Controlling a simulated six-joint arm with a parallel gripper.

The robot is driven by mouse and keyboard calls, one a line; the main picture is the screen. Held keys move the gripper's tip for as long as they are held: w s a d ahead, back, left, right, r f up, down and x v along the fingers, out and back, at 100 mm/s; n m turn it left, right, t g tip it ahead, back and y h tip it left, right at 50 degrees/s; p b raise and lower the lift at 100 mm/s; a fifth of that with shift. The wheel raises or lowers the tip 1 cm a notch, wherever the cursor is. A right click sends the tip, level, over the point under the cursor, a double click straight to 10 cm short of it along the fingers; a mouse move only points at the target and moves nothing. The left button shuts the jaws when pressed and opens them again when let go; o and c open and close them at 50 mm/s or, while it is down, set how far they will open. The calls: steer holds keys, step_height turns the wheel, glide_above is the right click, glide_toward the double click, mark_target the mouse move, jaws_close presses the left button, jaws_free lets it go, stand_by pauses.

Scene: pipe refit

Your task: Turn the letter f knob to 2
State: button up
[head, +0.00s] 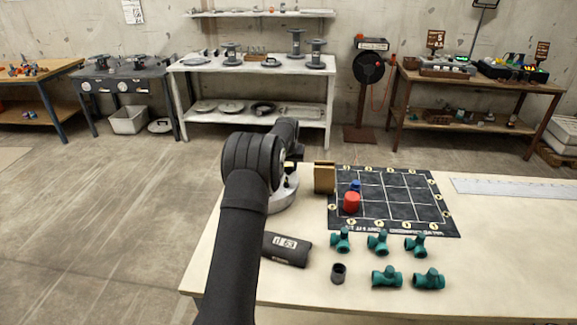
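I cannot make out a knob marked with the letter f. Two round pale dials, a left one (87,87) and a right one (122,87), show on the front of a dark bench at the back left, too small to read. A dark mat (398,205) with a white grid and round pale markers lies on the near table; its lettering is upside down. A red cylinder (351,203) and a small blue piece (355,186) stand on its left side. My arm runs out at the bottom edge, and I see no gripper fingers.
Several green pipe tees (378,242) and a dark ring (338,274) lie in front of the mat. A dark labelled cylinder (287,249) lies beside my arm. A brown block (324,178) stands at the mat's left corner. A ruler (515,188) lies at right; the front right is clear.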

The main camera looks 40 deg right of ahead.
steer(key=c, duration=0.4)
steer(key=shift+m, duration=0.3)
steer(key=shift+w+a+m+g+h, duration=0.1)
steer(key=shift+m+g+h, duration=0.3)
steer(key=shift+m, duration=0.95)
steer(key=shift+w+m+g+h, duration=0.1)
steer(key=shift+m+g+h, duration=0.3)
steer(key=shift+m, duration=0.95)
steer(key=o, duration=1)
steer(key=shift+r, duration=0.1)
